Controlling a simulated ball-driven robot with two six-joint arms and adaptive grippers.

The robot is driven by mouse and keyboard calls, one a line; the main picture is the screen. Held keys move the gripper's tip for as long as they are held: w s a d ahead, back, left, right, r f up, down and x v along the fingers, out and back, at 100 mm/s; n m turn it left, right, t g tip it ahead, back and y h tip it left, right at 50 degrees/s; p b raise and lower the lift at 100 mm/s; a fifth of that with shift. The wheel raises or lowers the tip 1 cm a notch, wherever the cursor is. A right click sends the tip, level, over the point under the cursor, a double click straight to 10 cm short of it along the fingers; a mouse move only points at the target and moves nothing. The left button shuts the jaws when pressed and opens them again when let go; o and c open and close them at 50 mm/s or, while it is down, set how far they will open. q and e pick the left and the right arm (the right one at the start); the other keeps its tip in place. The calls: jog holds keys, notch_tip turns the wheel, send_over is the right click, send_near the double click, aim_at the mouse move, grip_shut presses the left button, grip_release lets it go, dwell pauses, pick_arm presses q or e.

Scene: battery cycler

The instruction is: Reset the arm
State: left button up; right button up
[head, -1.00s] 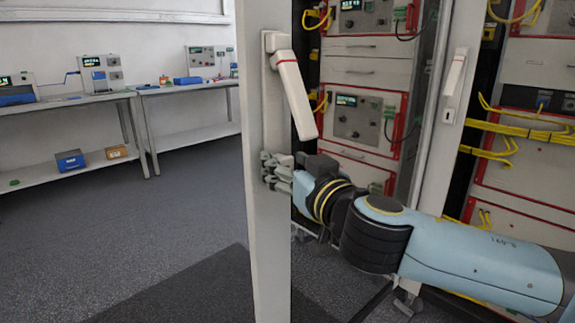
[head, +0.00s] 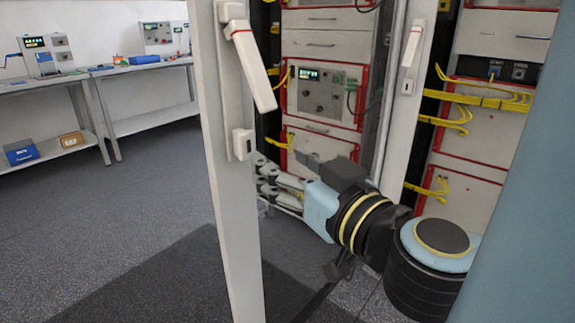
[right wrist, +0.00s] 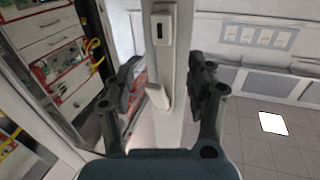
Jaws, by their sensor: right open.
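My right gripper (head: 268,185) is open beside the inner side of the open cabinet door (head: 226,200), below its white lever handle (head: 253,65). The handle is swung out at a tilt from its mount. In the right wrist view, the two dark fingers of my right gripper (right wrist: 165,90) stand apart, with the door edge (right wrist: 170,115) and the handle (right wrist: 158,97) showing between them. Nothing is held. I cannot tell if a finger touches the door. My left gripper is not in view.
The open cabinet holds rack units (head: 325,95) with red frames. Yellow cables (head: 470,100) hang in the right bay, beside another closed-looking handle (head: 411,45). Benches with instruments (head: 45,55) stand at the left. The grey floor (head: 120,205) between is clear.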

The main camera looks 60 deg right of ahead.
jog(key=shift+s, duration=0.1)
dwell(0.5)
jog(key=w+d+f+g, duration=0.1)
jog(key=w+f+g, duration=0.1)
jog(key=f, duration=0.6)
jog(key=w+d+f+g, duration=0.1)
jog(key=w+f, duration=0.2)
jog(key=f, duration=0.5)
jog(key=s+f+g+y, duration=0.1)
jog(key=s+f+g, duration=0.15)
jog(key=f, duration=0.85)
jog(key=s+f+g+y, duration=0.2)
jog(key=f+g, duration=0.1)
jog(key=f, duration=0.7)
jog(key=s+a+f+n+g+y, duration=0.1)
jog(key=s+a+f+g, duration=0.1)
jog(key=s+f, duration=0.5)
jog(key=s+a+f+n+g+y, duration=0.1)
jog(key=s+a+f+g, duration=0.1)
jog(key=s+f, duration=0.55)
jog(key=s+a+f+n+g+y, duration=0.1)
jog(key=s+a+f+n+g, duration=0.2)
jog(key=s+f, duration=0.4)
jog(key=s, duration=0.5)
jog(key=shift+s+f+y, duration=0.15)
jog(key=shift+s+y, duration=0.05)
jog(key=shift+y, duration=0.2)
jog(key=shift+c, duration=0.3)
